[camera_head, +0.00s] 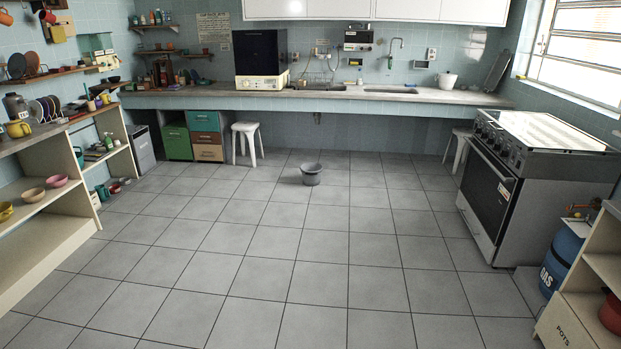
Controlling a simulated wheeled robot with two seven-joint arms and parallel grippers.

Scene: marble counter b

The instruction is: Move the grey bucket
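A small grey bucket (311,175) stands upright on the grey tiled floor, a little short of the back counter and near the middle of the picture. Its open top faces up, and I cannot see to its bottom. Nothing touches it except the floor. Neither of my grippers shows in the head view.
The tiled floor (265,235) is clear between me and the bucket. A stove (520,185) and a blue gas cylinder (562,258) stand on the right. Shelves (45,220) line the left. White stools (247,143) stand under the back counter (330,94).

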